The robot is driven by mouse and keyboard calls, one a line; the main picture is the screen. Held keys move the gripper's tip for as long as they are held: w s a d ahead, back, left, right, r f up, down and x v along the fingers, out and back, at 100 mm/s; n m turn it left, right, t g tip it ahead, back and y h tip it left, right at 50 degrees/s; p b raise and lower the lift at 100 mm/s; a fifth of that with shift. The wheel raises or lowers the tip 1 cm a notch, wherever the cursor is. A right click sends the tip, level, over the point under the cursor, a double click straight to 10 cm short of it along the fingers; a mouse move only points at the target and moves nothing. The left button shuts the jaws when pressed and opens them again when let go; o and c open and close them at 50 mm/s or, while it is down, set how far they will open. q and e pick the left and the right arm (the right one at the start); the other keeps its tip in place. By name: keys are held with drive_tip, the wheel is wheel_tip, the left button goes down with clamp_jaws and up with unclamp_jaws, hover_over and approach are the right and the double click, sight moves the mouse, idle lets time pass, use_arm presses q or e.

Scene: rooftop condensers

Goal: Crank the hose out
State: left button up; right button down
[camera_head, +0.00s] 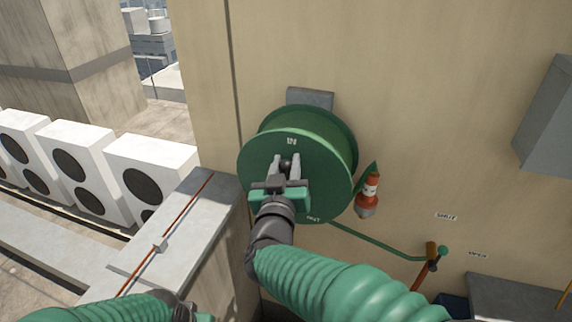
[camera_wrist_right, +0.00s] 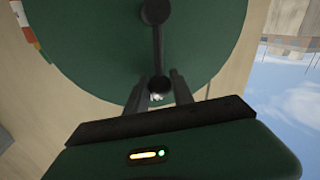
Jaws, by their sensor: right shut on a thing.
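A green hose reel (camera_head: 297,165) is mounted on the beige wall, with small labels at the top and bottom of its face. A dark crank (camera_wrist_right: 158,45) runs from the reel's hub to a knob (camera_wrist_right: 159,86) in the right wrist view. My right gripper (camera_head: 286,168) is in front of the reel face and shut on the crank knob; it also shows in the right wrist view (camera_wrist_right: 160,95). The green hose (camera_head: 375,247) runs from the reel's underside to a fitting at lower right. My left gripper (camera_head: 190,313) shows only partly at the bottom edge, its fingers hidden.
A red and white nozzle (camera_head: 369,194) hangs right of the reel. An orange-brown fitting with a green-tipped lever (camera_head: 433,254) is on the wall at lower right. A grey ledge (camera_head: 180,235) and white condensers (camera_head: 150,170) are at left. A grey box (camera_head: 548,125) juts out at right.

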drive_tip(key=shift+f, duration=0.3)
idle(0.5)
